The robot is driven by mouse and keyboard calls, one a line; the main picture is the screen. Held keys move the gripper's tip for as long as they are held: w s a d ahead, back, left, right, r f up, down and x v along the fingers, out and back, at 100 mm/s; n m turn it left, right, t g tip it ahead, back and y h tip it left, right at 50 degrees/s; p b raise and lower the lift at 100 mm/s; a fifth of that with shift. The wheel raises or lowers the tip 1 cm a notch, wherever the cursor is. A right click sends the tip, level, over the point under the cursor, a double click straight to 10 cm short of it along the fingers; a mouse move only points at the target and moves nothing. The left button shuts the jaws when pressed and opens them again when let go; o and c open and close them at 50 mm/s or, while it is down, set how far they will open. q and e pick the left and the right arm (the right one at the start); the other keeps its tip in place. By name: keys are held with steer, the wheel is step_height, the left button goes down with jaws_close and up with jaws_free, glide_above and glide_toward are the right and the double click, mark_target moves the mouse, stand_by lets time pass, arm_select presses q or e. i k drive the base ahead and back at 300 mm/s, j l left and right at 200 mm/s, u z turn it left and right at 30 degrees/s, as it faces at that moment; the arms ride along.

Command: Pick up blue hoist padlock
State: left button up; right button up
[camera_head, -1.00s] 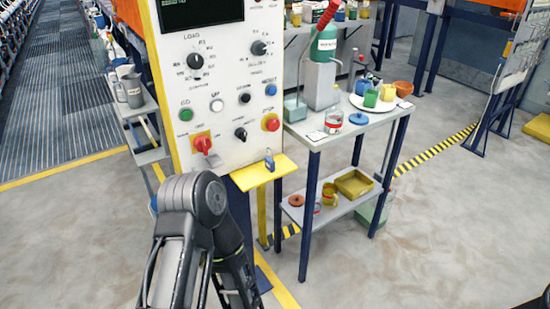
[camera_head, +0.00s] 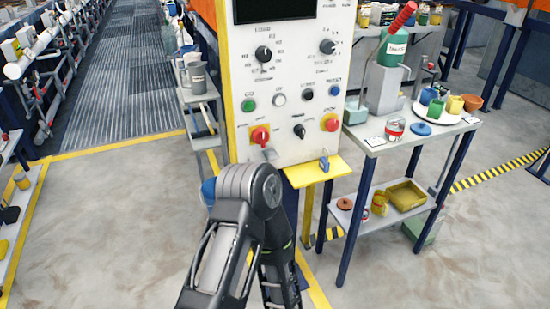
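The blue padlock (camera_head: 324,164) stands on the small yellow shelf (camera_head: 302,176) at the foot of the white control panel (camera_head: 291,100). It is small and looks upright, with its shackle on top. One of my dark arms rises from the bottom of the view just left of the shelf, bent at a large rounded joint. Neither of my grippers shows; that arm's far end runs down out of the bottom edge. Nothing of mine is seen touching the padlock.
A grey cart (camera_head: 452,139) with cups, a jar and a green bottle (camera_head: 391,50) stands right of the panel. A grey shelf with jugs (camera_head: 195,77) stands to its left. Open floor (camera_head: 110,225) lies at front left.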

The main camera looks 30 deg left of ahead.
mark_target(325, 166)
steer(key=i+l+u, duration=0.2)
steer(key=u, duration=0.25)
steer(key=i+l+u, duration=0.15)
steer(key=l+u, duration=0.35)
steer(key=i+l, duration=0.15)
steer(key=l, duration=0.35)
steer(key=i+l+u, duration=0.1)
steer(key=l, duration=0.35)
steer(key=i+l, duration=0.15)
steer(key=l, duration=0.35)
steer(key=i+l+u, duration=0.1)
steer(key=l, duration=0.4)
steer(key=i+l, duration=0.15)
steer(key=l, duration=0.35)
